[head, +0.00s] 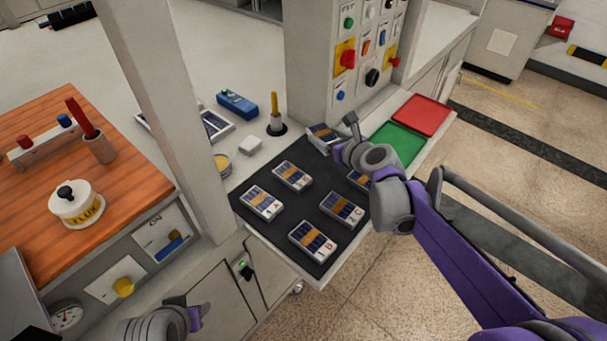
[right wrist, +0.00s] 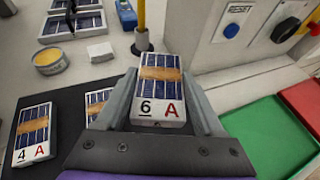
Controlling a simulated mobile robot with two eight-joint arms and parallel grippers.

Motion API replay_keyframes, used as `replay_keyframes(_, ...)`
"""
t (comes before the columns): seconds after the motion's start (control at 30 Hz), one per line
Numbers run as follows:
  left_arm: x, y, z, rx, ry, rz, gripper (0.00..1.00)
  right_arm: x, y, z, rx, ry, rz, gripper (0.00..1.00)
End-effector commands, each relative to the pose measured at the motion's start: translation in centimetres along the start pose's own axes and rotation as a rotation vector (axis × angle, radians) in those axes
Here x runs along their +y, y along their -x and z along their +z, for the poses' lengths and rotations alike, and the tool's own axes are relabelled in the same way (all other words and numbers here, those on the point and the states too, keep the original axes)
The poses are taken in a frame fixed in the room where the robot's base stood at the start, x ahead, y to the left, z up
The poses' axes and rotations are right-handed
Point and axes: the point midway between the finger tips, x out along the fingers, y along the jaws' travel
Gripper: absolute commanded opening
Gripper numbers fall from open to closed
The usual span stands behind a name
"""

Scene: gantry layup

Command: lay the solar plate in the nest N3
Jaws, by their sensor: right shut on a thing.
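My right gripper (head: 340,140) is shut on a solar plate (head: 323,133) at the back corner of the dark mat (head: 285,225). In the right wrist view, this plate (right wrist: 160,95) sits between the two fingers of the gripper (right wrist: 160,110); it has blue cells, an orange band and the marking 6 A. I cannot tell whether it touches the mat. A white frame with blue cells (head: 213,124) lies behind, partly hidden by the post; I can read no N3 label.
Several other plates lie on the mat, one marked A (head: 263,203). A yellow-handled tool in a holder (head: 276,118), a blue device (head: 237,103) and a yellow tin (head: 222,165) stand nearby. Green (head: 398,145) and red (head: 421,114) trays lie right; a switch panel (head: 366,50) and post (head: 165,90) rise close by.

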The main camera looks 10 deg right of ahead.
Motion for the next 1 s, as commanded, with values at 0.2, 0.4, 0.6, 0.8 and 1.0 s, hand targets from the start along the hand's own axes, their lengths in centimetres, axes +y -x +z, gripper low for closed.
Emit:
replay_keyframes(0.2,0.0,-0.4,0.4,-0.003,0.000,0.000,0.50,0.0,-1.5,-3.5,0.000,0.000,0.000,0.00)
replay_keyframes(0.4,0.0,-0.5,0.5,-0.004,0.000,0.000,0.50,0.0,-2.3,-5.5,0.000,0.000,0.000,0.00)
replay_keyframes(0.6,0.0,-0.8,0.8,-0.005,0.000,0.000,0.50,0.0,-3.4,-8.1,0.000,0.000,0.000,0.00)
replay_keyframes(0.8,0.0,-0.9,0.8,-0.006,0.000,0.000,0.50,0.0,-3.8,-9.1,0.000,0.000,0.000,0.00)
replay_keyframes(1.0,0.0,-0.9,0.8,-0.006,0.000,0.000,0.50,0.0,-3.8,-9.1,0.000,0.000,0.000,0.00)
